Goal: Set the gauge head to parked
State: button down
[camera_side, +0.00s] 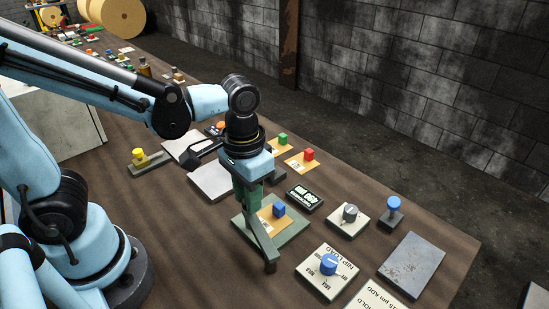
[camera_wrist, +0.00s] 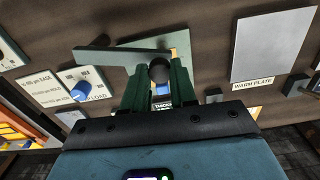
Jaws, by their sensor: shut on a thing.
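The gauge head appears to be a grey-green swing arm (camera_side: 262,238) over a green base plate (camera_side: 293,229). It ends near a dark post (camera_side: 270,266) at the plate's front edge. In the wrist view the arm (camera_wrist: 108,53) runs left from a black ball knob (camera_wrist: 159,70). My gripper (camera_side: 248,198) points down over the plate, and its dark green fingers (camera_wrist: 160,75) are shut on the knob. The fingers hide the knob in the side view. A blue block (camera_side: 279,210) on an orange card (camera_side: 268,217) sits on the plate beside the arm. No parked mark is readable.
A thickness display (camera_side: 304,198) stands behind the plate. A nip load dial (camera_side: 328,265), a grey knob (camera_side: 350,213) and a blue button (camera_side: 393,204) stand to the right. Green (camera_side: 283,139) and red (camera_side: 309,154) blocks sit on cards behind. Bare table lies in front.

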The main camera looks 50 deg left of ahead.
jog(key=s+d+n, duration=0.2)
jog(key=s+n, duration=0.7)
jog(key=n, duration=0.3)
jog(key=shift+s+d, duration=0.15)
dwell(0.5)
jog(key=c, duration=0.9)
grip_release()
jog(key=shift+r, duration=0.1)
notch_tip(320, 180, up, 12)
